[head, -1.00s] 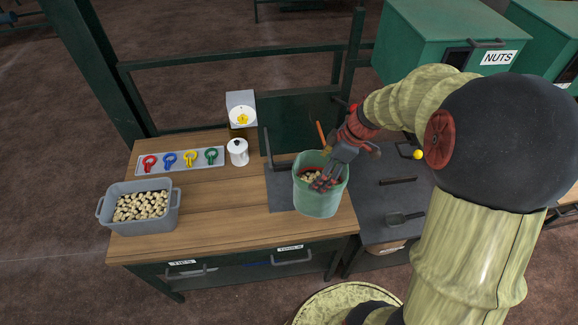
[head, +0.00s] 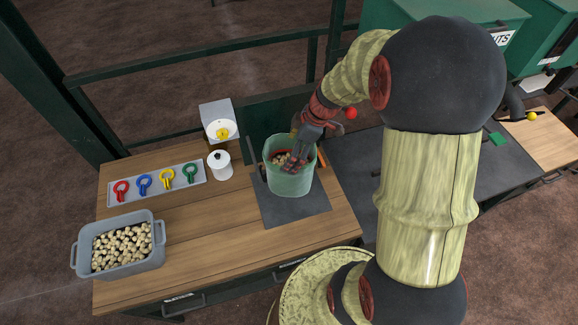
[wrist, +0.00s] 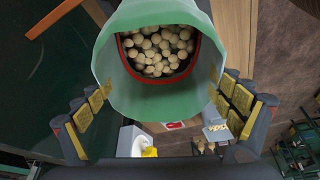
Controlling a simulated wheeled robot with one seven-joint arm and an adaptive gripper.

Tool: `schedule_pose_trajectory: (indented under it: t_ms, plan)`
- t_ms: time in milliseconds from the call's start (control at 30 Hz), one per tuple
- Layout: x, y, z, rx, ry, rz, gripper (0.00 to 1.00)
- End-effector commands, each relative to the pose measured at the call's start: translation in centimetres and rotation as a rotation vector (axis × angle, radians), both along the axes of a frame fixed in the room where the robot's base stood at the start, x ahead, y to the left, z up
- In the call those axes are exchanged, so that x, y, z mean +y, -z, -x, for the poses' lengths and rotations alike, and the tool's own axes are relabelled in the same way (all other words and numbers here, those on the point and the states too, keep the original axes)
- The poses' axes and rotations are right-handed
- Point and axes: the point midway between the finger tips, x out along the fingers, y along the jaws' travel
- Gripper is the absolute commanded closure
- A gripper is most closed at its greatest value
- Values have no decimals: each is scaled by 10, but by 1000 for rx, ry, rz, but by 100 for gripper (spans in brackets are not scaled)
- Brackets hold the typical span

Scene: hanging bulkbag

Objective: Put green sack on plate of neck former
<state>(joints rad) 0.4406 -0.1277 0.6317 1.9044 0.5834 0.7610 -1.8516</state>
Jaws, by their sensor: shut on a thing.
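The green sack (head: 289,181) is open at the top, upright, and holds pale nuts (wrist: 157,50). My gripper (head: 296,163) is shut on the sack near its mouth. In the wrist view the sack (wrist: 160,100) sits between my two padded fingers. A red rim shows inside the sack's mouth. The dark plate (head: 305,212) of the neck former lies on the wooden bench directly below the sack. A dark upright (head: 254,155) stands at its left. I cannot tell whether the sack's bottom touches the plate.
A grey tub of nuts (head: 158,257) stands at the bench's front left. A tray (head: 112,194) of coloured ties, a white lidded pot (head: 219,165) and a scale (head: 216,112) stand behind. The middle wood is clear. A dark worktop (head: 360,165) lies to the right.

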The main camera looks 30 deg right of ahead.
Motion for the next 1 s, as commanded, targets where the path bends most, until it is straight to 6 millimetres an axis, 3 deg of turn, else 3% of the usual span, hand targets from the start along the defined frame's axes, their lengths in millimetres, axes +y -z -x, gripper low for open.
schedule_pose_trajectory:
  t_ms: [600, 1000]
  plan:
    - [-1, 55, -1, -2, -1, 1, 68]
    - [-1, 58, -2, -4, 0, 3, 68]
